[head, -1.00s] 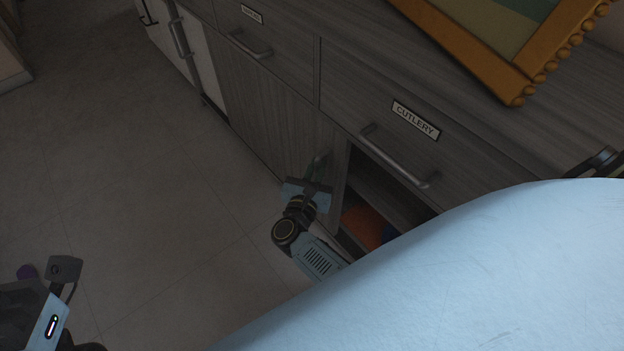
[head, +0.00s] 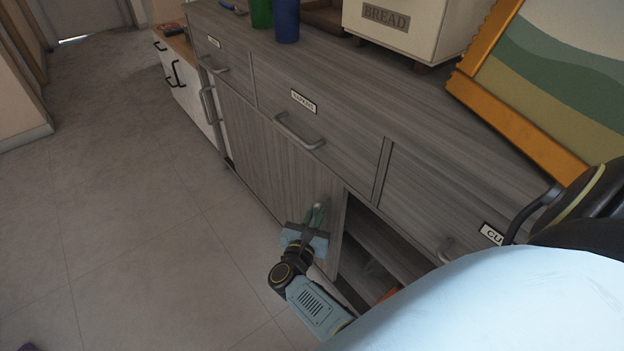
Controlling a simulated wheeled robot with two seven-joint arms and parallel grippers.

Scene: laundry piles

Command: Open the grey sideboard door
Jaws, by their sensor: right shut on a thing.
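The grey wood-grain sideboard (head: 420,115) runs diagonally through the head view. Its grey door (head: 262,150) stands along the front below the drawers, with an open gap (head: 372,240) to its right showing a dark shelf space. My right gripper (head: 314,222) is shut on the door's upright handle (head: 319,212), near the door's right edge. The fingertips partly hide the handle. The inside of the sideboard is partly hidden by my pale body at the lower right. My left gripper is not in view.
Drawer handles (head: 298,131) stick out above the door. On top stand a cream bread box (head: 405,30), a blue cup (head: 286,22), a green cup (head: 261,12) and an orange-framed picture (head: 520,125).

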